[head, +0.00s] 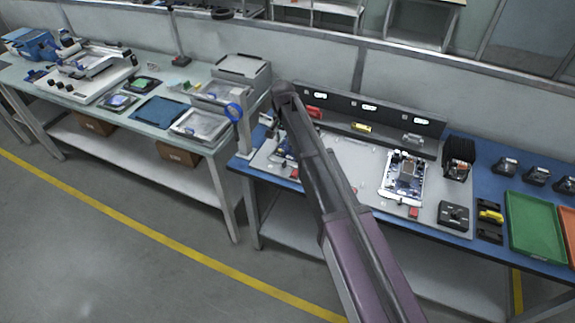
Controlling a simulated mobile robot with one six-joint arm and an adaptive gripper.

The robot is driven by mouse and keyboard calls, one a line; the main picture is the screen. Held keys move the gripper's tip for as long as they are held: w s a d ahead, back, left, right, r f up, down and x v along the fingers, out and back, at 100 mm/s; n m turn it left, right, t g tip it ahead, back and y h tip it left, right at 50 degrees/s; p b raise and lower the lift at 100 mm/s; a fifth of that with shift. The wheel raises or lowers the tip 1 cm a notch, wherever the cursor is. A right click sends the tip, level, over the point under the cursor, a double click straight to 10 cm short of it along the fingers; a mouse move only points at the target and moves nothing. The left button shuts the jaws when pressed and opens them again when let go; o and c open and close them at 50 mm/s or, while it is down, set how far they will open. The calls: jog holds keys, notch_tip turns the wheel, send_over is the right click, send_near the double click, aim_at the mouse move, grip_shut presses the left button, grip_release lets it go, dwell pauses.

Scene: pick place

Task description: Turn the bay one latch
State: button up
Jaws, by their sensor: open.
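A long black panel stands along the back of the blue bench, with three bays in a row under small lit labels. The leftmost bay has a red latch (314,112), the middle one a yellow latch (361,127) and the right one a grey latch (413,138). I cannot read the labels or tell how the latches are turned. My arm crosses the bench in front of the panel's left end.
A circuit board (404,178) lies on the grey mat (345,160). Black fixtures, a green tray (535,226) and an orange tray (570,232) stand to the right. A second bench (60,95) with equipment is on the left. The mat between arm and board is mostly clear.

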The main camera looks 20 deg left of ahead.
aim_at(284, 163)
jog(key=shift+f+b, duration=5.45)
jog(key=shift+f, duration=0.25)
